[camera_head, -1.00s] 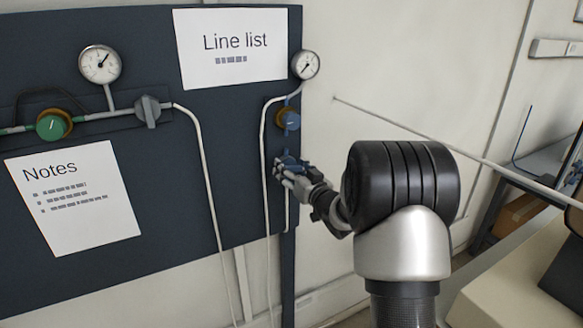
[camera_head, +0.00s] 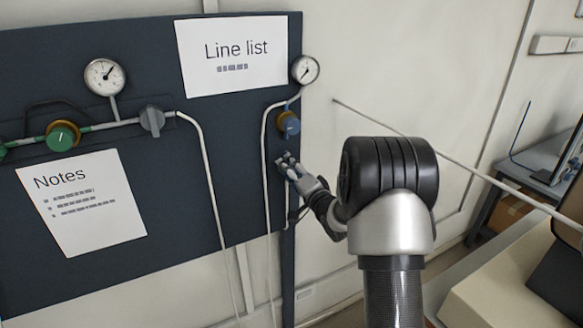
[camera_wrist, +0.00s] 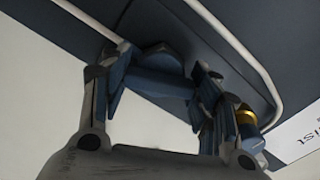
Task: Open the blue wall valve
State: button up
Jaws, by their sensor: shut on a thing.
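The blue wall valve (camera_wrist: 158,82) shows in the wrist view as a blue handle on the dark panel. The two fingers of my gripper (camera_wrist: 163,72) stand on either side of it and are shut on it. There the fingers mostly hide the valve handle. The exact angle of the handle is hard to read.
A pressure gauge (camera_head: 305,69) sits above the blue knob, and a thin pale pipe (camera_head: 265,180) runs down beside my gripper. A green knob (camera_head: 62,136), grey valve (camera_head: 152,120) and second gauge (camera_head: 104,76) are further left. White wall lies right of the panel.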

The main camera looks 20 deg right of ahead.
jog(key=m+p, duration=0.2)
jog(key=m, duration=0.2)
jog(key=shift+m, duration=0.3)
dwell(0.5)
jog(key=o, duration=1.1)
jog(key=s, duration=1.2)
jog(key=shift+d, duration=0.2)
